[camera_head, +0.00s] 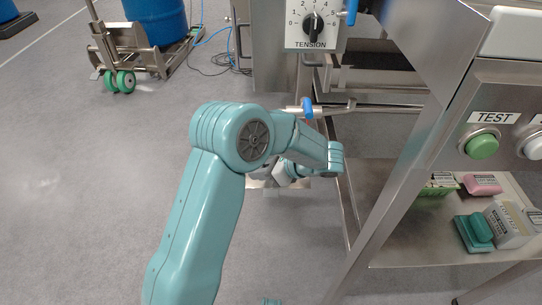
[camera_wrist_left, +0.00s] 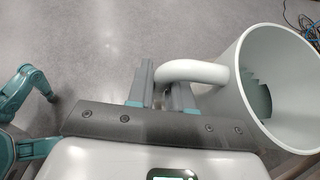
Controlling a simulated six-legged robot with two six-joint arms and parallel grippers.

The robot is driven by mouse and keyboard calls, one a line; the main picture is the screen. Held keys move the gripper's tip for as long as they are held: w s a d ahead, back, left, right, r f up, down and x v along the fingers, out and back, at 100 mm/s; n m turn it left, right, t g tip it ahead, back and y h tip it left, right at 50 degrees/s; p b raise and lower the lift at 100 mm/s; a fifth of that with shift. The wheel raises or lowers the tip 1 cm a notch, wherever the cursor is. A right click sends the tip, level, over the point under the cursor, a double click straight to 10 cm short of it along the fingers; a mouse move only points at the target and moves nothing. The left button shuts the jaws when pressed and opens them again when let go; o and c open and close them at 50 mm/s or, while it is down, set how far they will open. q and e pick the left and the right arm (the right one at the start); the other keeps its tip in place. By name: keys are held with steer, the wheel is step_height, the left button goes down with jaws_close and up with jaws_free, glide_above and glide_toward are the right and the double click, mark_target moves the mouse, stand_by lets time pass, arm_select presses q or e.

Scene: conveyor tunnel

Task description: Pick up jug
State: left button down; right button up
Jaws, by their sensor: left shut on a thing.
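The jug (camera_wrist_left: 255,95) is a pale, wide, round vessel at the right of the left wrist view, its open mouth facing the camera's right side. Its curved handle (camera_wrist_left: 195,70) runs to the left, between the fingers of my left gripper (camera_wrist_left: 162,85). The gripper is shut on the handle. In the head view my left arm bends over the grey floor, and its forearm largely hides the gripper. Pale parts show beneath the forearm there, but I cannot tell the jug from the wrist.
A steel machine frame with a tension dial (camera_head: 312,27) and a green test button (camera_head: 482,145) stands at the right. Its lower shelf (camera_head: 400,247) holds several soap-like blocks and sponges. A blue drum (camera_head: 157,18) sits on a wheeled trolley (camera_head: 135,52).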

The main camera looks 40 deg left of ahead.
stand_by(0.9)
arm_select(q)
steer(key=shift+r+p, duration=0.5)
steer(key=shift+r, duration=0.15)
steer(key=shift+s+d+r, duration=0.1)
steer(key=shift+r, duration=0.1)
steer(key=s+d+p, duration=0.3)
steer(key=s+d, duration=0.8)
steer(key=s, duration=0.2)
steer(key=shift+s+d, duration=0.2)
steer(key=shift+s, duration=0.05)
steer(key=shift+f, duration=0.1)
